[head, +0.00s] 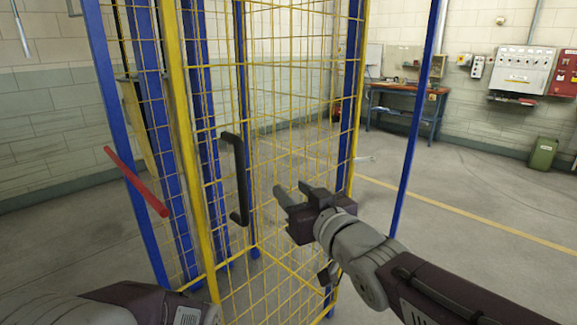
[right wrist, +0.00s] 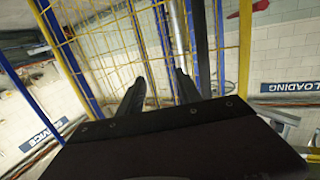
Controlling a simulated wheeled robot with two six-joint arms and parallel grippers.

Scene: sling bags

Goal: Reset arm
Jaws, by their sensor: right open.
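My right gripper (head: 293,195) is open and empty in the head view. It is raised in front of the yellow mesh door (head: 285,120), to the right of the black door handle (head: 236,178) and apart from it. In the right wrist view its two fingers (right wrist: 160,85) point at the yellow mesh, with a gap between them. My left arm shows only in part at the bottom left of the head view; its gripper is out of view.
A blue-framed cage (head: 110,95) with a red bar (head: 137,181) stands at the left. A workbench (head: 405,95), a wall control box (head: 522,70) and a green bin (head: 543,153) are at the back right. The floor (head: 470,195) at right is clear.

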